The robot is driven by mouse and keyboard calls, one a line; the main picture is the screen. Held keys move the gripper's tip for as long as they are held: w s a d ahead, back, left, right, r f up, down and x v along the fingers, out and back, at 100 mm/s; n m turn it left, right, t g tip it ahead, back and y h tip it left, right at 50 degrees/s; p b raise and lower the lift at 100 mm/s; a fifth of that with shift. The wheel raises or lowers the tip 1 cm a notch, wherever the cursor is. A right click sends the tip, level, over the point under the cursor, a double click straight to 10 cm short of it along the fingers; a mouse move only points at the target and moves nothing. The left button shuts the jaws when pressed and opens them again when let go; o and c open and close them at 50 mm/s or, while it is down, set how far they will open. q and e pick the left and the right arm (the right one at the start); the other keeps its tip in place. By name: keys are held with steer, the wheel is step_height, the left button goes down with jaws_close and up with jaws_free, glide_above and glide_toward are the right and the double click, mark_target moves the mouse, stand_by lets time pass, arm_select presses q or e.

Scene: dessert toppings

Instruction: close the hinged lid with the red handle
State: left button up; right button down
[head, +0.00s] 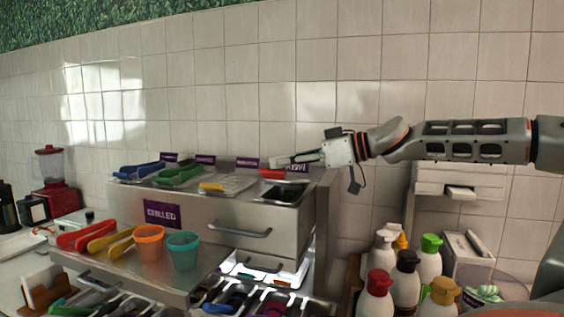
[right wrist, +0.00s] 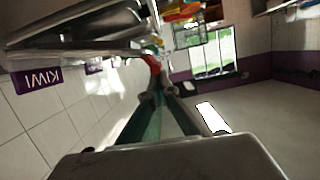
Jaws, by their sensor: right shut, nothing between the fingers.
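The red handle (head: 272,173) of the hinged lid shows at the back of the rightmost bin in the top row of the steel counter unit. That bin (head: 283,193) looks open, with dark contents in view. The lid panel itself is hard to make out in the head view. My right gripper (head: 276,160) reaches in from the right, shut and empty, with its fingertips just above and behind the red handle. In the right wrist view the red handle (right wrist: 152,64) lies just beyond the fingertips (right wrist: 157,90); contact cannot be told. My left gripper is not in view.
Lids with blue (head: 140,169), green (head: 178,175) and yellow (head: 211,187) handles stand in the same row to the left. Purple labels and a tiled wall (head: 290,100) are close behind. Squeeze bottles (head: 406,283) stand at the lower right. An orange cup (head: 149,245) stands on the lower shelf.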

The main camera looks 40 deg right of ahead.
steer(key=shift+n+h, duration=0.4)
steer(key=shift+n, duration=0.4)
steer(key=f+b, duration=0.1)
steer(key=a+f+b, duration=0.1)
steer(key=f, duration=0.2)
steer(key=shift+s+a+f+b, duration=0.2)
steer(key=shift+s+f+b, duration=0.1)
steer(key=shift+b, duration=0.1)
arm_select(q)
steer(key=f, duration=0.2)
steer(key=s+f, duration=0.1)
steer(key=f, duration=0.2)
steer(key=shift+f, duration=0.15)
arm_select(e)
steer(key=shift+s+a+f+n, duration=0.15)
steer(key=shift+a+f+n, duration=0.05)
steer(key=shift+f+n, duration=0.2)
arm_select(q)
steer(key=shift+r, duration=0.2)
